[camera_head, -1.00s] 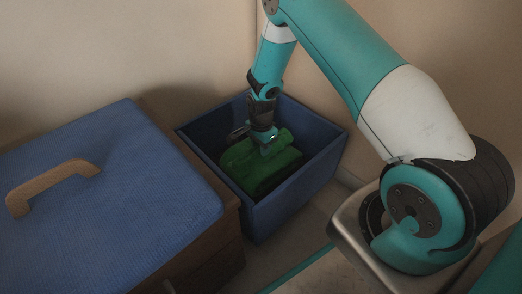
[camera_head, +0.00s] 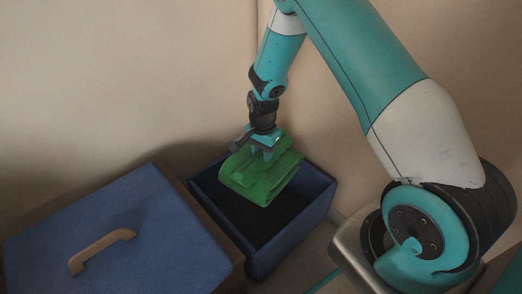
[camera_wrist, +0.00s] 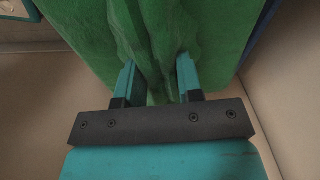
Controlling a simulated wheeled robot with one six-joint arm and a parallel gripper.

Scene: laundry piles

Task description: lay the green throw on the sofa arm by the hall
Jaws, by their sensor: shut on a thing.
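The green throw (camera_head: 262,176) is a folded bundle held above the open blue bin (camera_head: 318,192). My gripper (camera_head: 265,152) is shut on the top of the throw, with fabric pinched up between the fingers. In the wrist view the throw (camera_wrist: 222,35) fills the upper middle, and a ridge of cloth runs between the two teal fingertips of my gripper (camera_wrist: 158,80). The sofa arm by the hall is not in view.
A chest with a blue top (camera_head: 125,215) and a wooden handle (camera_head: 101,250) stands left of the bin, close beside it. Plain beige walls (camera_head: 110,80) meet in a corner behind the bin. The dark inside of the bin looks empty.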

